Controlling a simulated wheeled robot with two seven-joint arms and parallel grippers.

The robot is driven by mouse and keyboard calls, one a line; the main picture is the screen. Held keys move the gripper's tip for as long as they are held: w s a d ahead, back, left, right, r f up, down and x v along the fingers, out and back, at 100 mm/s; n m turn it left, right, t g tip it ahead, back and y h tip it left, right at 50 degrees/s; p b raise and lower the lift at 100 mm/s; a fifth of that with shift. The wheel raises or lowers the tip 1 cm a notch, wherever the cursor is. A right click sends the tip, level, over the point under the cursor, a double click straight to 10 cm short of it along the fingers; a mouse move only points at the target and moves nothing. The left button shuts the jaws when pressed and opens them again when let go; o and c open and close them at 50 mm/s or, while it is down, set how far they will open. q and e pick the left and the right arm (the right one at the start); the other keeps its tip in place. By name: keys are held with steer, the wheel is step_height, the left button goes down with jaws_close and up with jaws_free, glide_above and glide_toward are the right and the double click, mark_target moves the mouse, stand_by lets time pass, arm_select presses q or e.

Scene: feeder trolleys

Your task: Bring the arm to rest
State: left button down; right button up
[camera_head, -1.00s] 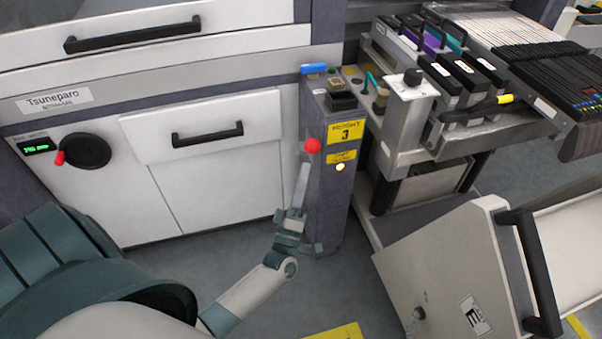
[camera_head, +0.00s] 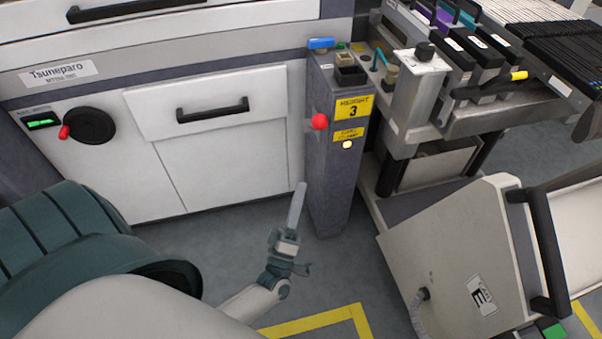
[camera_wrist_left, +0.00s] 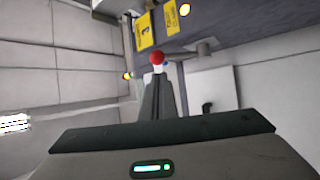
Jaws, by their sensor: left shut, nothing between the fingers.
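My left gripper (camera_head: 297,204) is shut and empty. In the head view it points up in front of the white cabinet, below and left of a grey post (camera_head: 338,170) and apart from it. The post carries a red ball knob (camera_head: 319,121), a yellow label reading HEIGHT 3 (camera_head: 354,108) and a small lit lamp (camera_head: 347,145). In the left wrist view my shut fingers (camera_wrist_left: 158,85) point toward the red knob (camera_wrist_left: 156,58), which appears just beyond their tips. My right gripper is not seen.
A white cabinet (camera_head: 220,150) with black handles stands behind. To the right are a feeder trolley (camera_head: 420,85) and a tilted pale panel (camera_head: 450,260) with a black handle. Yellow floor tape (camera_head: 310,320) lies below. Grey floor (camera_head: 225,235) is clear around my gripper.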

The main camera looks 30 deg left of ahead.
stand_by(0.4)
